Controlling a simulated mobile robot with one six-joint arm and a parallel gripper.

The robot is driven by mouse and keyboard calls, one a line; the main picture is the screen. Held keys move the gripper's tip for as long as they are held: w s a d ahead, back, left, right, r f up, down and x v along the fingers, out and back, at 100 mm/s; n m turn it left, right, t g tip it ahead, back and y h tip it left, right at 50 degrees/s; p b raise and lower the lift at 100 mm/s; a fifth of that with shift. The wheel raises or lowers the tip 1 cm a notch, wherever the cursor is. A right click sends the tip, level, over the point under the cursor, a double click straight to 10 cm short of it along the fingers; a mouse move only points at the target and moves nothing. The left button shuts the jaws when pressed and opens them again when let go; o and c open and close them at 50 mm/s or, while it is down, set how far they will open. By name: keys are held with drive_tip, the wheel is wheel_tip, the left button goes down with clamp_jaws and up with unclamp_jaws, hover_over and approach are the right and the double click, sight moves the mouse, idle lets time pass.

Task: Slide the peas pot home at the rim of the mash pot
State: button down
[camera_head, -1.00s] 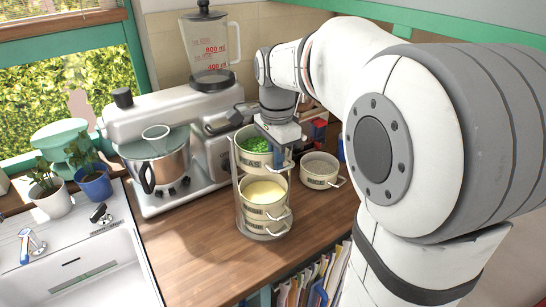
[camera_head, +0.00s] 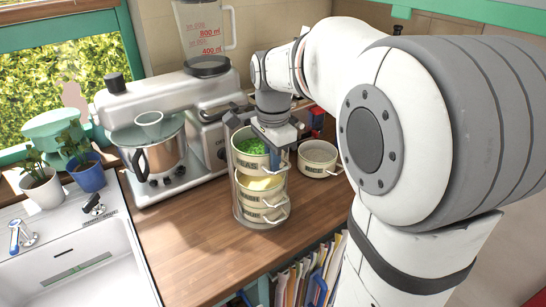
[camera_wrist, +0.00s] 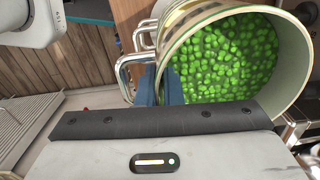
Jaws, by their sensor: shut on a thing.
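The cream peas pot (camera_head: 249,162), full of green peas, is in the wire carrier (camera_head: 236,199), above the mash pot (camera_head: 262,194). It covers the back of the pale mash, and the front still shows. I cannot tell whether the two rims touch. In the wrist view the peas pot (camera_wrist: 297,62) fills the right side, with its wire handle (camera_wrist: 127,70) at its left. My gripper (camera_head: 273,143) is shut on the peas pot at its handle side. In the wrist view its blue fingers (camera_wrist: 160,86) are against the handle and wall, and the exact contact is hidden.
Another pot (camera_head: 277,215) sits under the mash pot. The rice pot (camera_head: 316,162) stands close on the right. A stand mixer (camera_head: 165,115) and blender (camera_head: 205,40) are behind and left. The wooden counter (camera_head: 195,240) is clear in front, with files (camera_head: 310,275) below its edge.

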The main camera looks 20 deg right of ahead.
drive_tip(key=shift+f+b, duration=0.35)
drive_tip(key=shift+b, duration=0.65)
drive_tip(key=shift+r, duration=0.1)
drive_tip(key=shift+f+b, duration=0.9)
drive_tip(key=shift+f, duration=0.8)
drive_tip(key=shift+f, duration=0.2)
drive_tip(key=c, duration=1.5)
unclamp_jaws()
drive_tip(key=shift+f, duration=0.1)
